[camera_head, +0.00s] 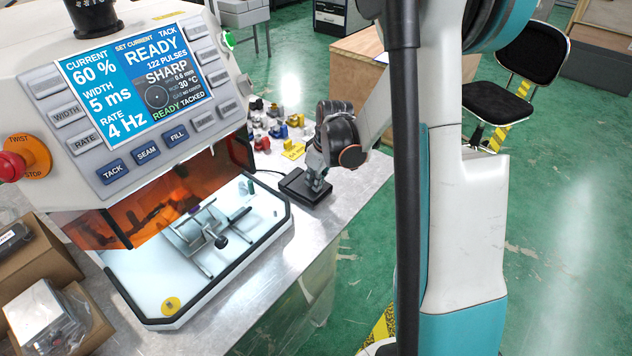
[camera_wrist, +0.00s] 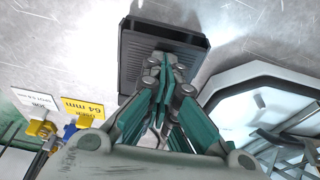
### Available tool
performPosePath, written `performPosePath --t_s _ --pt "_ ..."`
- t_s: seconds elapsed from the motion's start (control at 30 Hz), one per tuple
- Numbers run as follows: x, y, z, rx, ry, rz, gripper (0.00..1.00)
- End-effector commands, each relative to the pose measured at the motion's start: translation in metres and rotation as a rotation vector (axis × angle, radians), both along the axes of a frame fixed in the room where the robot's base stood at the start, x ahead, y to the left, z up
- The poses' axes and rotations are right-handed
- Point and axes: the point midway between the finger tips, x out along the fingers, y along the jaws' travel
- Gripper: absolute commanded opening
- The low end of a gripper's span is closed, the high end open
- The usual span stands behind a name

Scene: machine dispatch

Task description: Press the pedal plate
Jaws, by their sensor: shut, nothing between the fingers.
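The pedal plate (camera_head: 296,186) is a black, flat pedal on the metal bench, right of the welding machine. In the wrist view the pedal plate (camera_wrist: 138,52) is dark and ribbed, with a raised rim at its far end. My gripper (camera_head: 317,188) points down at the pedal from above, fingers together and empty. In the wrist view my gripper (camera_wrist: 167,62) has its tips over the middle of the plate and hides part of it. The tips look at or very near the surface; I cannot tell whether they press it.
The welding machine (camera_head: 150,95) has a lit screen reading "READY" and "READY TACKED". Its white work tray (camera_head: 240,255) stands close beside the pedal. Several small coloured parts and a yellow label (camera_head: 294,150) lie behind the pedal. Cardboard boxes (camera_head: 35,262) stand at the left.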

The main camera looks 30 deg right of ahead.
Motion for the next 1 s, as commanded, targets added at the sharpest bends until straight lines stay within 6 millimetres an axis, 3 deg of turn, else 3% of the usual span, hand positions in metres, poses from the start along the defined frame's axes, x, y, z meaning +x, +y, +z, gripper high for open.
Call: performPosePath --t_s 0.1,0.5,0.7,1.0 --pt "0.006 0.007 0.030 -0.001 -0.005 0.001 0.00" --pt "-0.025 -0.005 0.100 0.000 -0.006 0.000 0.00" --pt "-0.031 -0.008 0.114 0.001 -0.007 -0.001 0.00" --pt "-0.032 -0.008 0.115 0.001 -0.007 0.000 0.00"
